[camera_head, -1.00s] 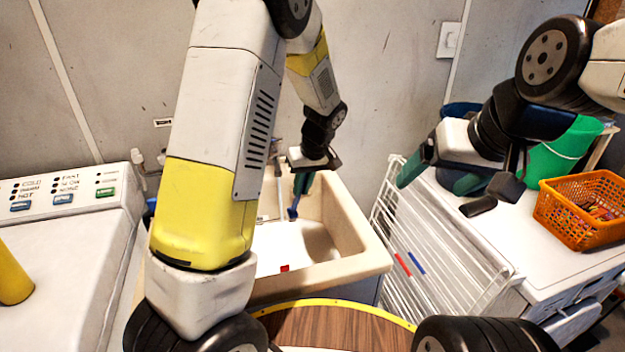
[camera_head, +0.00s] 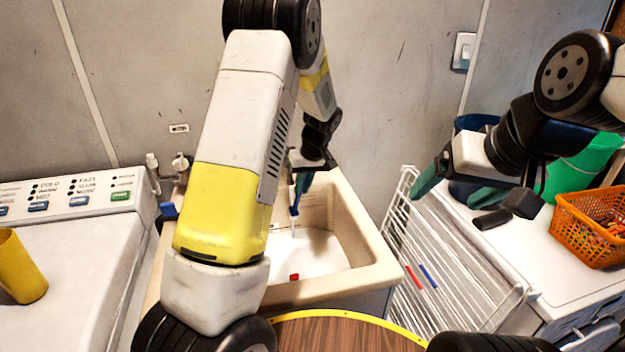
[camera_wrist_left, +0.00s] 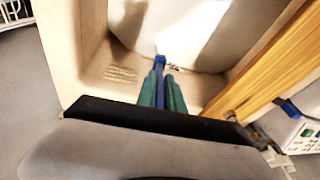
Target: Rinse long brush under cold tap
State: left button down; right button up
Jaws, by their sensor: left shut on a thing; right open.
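My left gripper (camera_head: 303,182) is shut on the blue long brush (camera_head: 294,208) and holds it pointing down over the sink basin. In the left wrist view the brush (camera_wrist_left: 160,62) shows as a blue piece between the green fingers (camera_wrist_left: 161,90); its lower end is hard to make out. The pale sink (camera_head: 372,245) stands against the wall. Tap fittings (camera_head: 181,165) show at its back left; my left arm hides the area beside them, and I cannot tell whether water runs. My right gripper (camera_head: 455,190) is open and empty over the rack and white cabinet.
A white wire rack (camera_head: 440,285) leans right of the sink. An orange basket (camera_head: 590,235) and green bucket (camera_head: 572,172) stand on the cabinet. A washer with a yellow cup (camera_head: 20,268) is left. A round wooden top (camera_head: 340,335) lies in front. A small red piece (camera_head: 293,277) is in the sink.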

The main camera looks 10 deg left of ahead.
pick_arm(q)
jog(key=shift+s, duration=0.1)
dwell(0.4)
jog(key=s+d, duration=0.4)
jog(key=s, duration=0.2)
jog(key=shift+s+d, duration=0.2)
jog(key=shift+d, duration=0.1)
dwell(1.3)
jog(key=s+d+r, duration=0.3)
jog(key=s+r, duration=0.1)
dwell(0.6)
jog(key=shift+a, duration=0.15)
dwell(0.3)
